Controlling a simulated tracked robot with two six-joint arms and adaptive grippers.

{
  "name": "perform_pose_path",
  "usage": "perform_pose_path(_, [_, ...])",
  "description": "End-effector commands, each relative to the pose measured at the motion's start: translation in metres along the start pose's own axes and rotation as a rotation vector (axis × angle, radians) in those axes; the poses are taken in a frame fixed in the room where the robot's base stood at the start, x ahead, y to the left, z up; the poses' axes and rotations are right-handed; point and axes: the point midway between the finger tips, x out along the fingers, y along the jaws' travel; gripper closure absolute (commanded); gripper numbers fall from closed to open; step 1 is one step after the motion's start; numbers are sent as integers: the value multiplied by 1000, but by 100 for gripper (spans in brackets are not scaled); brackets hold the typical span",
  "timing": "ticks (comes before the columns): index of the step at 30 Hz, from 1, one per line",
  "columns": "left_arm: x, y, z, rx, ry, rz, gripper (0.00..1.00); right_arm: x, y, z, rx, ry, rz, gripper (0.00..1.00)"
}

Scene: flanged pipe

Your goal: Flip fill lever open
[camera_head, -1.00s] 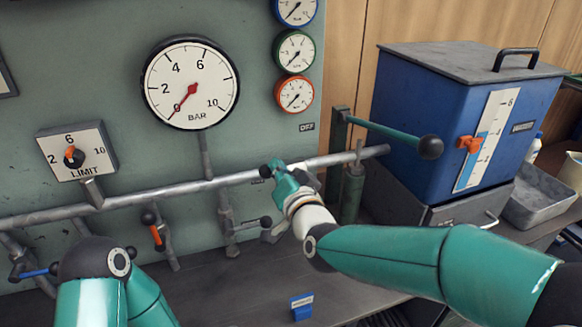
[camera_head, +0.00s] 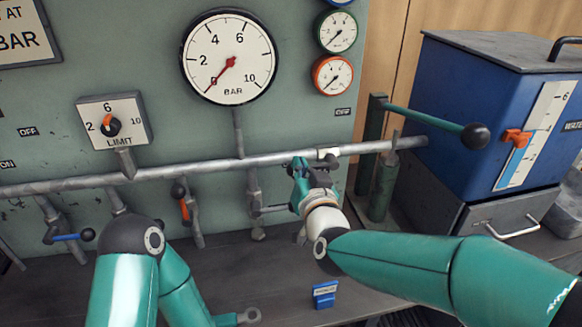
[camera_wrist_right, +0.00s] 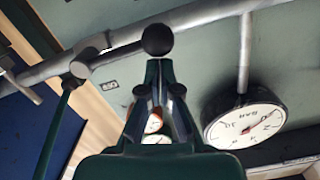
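I cannot read a label naming the fill lever. A short grey lever (camera_head: 272,209) under the pipe, left of my right gripper, runs to the right, its end hidden by the gripper. My right gripper (camera_head: 298,168) is in front of the pipe in the head view. In the right wrist view its fingertips (camera_wrist_right: 160,65) come nearly together and look shut. A black ball knob (camera_wrist_right: 157,38) shows right at the tips, wider than the gap between them; I cannot tell whether they touch it.
An orange-handled lever (camera_head: 184,208) and a blue-handled lever (camera_head: 72,237) hang left under the pipe (camera_head: 205,166). A green pump lever (camera_head: 425,118) with a black knob juts out at right beside the blue tank (camera_head: 450,90). A small blue block (camera_head: 325,294) sits on the bench.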

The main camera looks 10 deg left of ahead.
Motion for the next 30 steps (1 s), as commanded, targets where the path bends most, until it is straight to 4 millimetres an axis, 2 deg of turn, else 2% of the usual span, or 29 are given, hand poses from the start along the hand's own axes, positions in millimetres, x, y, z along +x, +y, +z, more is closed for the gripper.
perform_pose_path(1, [0,0,0,0,0,0,100,0,0,5,0,-12,-1,100])
perform_pose_path(11, [0,0,0,0,0,0,100,-1,-1,7,0,-17,-2,100])
perform_pose_path(16, [0,0,0,0,0,0,100,-12,-1,7,0,-18,-3,100])
perform_pose_path(20, [0,0,0,0,0,0,100,-32,-1,5,0,-12,-3,100])
perform_pose_path(30, [0,0,0,0,0,0,100,-100,-1,2,1,-2,-2,100])
